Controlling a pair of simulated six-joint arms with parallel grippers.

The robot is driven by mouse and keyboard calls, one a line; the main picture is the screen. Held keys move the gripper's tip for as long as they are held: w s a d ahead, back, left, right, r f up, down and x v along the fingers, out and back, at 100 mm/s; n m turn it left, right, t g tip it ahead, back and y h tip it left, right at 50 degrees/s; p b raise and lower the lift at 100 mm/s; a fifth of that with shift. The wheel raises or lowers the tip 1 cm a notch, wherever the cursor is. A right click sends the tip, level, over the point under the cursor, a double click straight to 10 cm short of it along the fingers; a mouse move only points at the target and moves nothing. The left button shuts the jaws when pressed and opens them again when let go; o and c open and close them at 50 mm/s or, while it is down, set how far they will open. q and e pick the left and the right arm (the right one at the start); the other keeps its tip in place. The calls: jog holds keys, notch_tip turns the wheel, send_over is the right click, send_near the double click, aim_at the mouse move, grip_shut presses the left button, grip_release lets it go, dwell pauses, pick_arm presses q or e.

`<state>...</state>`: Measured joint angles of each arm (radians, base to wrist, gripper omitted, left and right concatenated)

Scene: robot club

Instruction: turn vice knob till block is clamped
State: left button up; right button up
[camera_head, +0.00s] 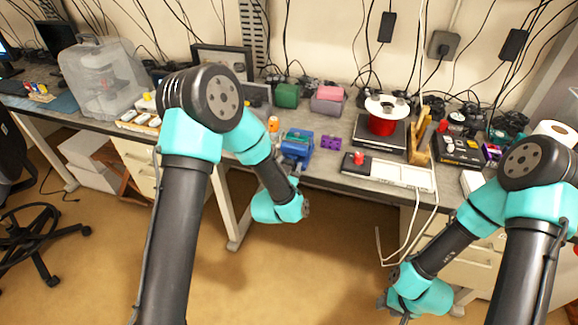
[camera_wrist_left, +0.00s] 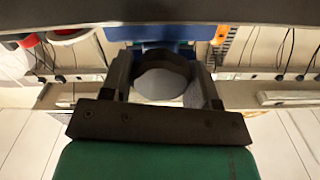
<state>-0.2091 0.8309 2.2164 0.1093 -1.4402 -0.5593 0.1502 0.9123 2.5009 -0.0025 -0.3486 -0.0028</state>
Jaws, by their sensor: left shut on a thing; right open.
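The blue vice (camera_head: 299,150) stands at the table's front edge in the head view, with a greenish block (camera_head: 298,134) on top; I cannot tell how tightly its jaws sit on it. In the left wrist view the blue vice body (camera_wrist_left: 170,32) is at the top, partly covered. My left gripper (camera_wrist_left: 163,82) is shut on the dark round vice knob (camera_wrist_left: 163,66), a finger on either side. In the head view my left arm hides most of that gripper. My right gripper is low at the bottom right of the head view, open and away from the vice, its fingers barely visible.
A purple part (camera_head: 330,143) lies right of the vice. An orange bottle (camera_head: 273,125) stands left of the vice. The floor in front is clear.

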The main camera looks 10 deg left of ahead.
pick_arm(q)
jog(key=o, duration=0.9)
jog(key=shift+s, duration=0.15)
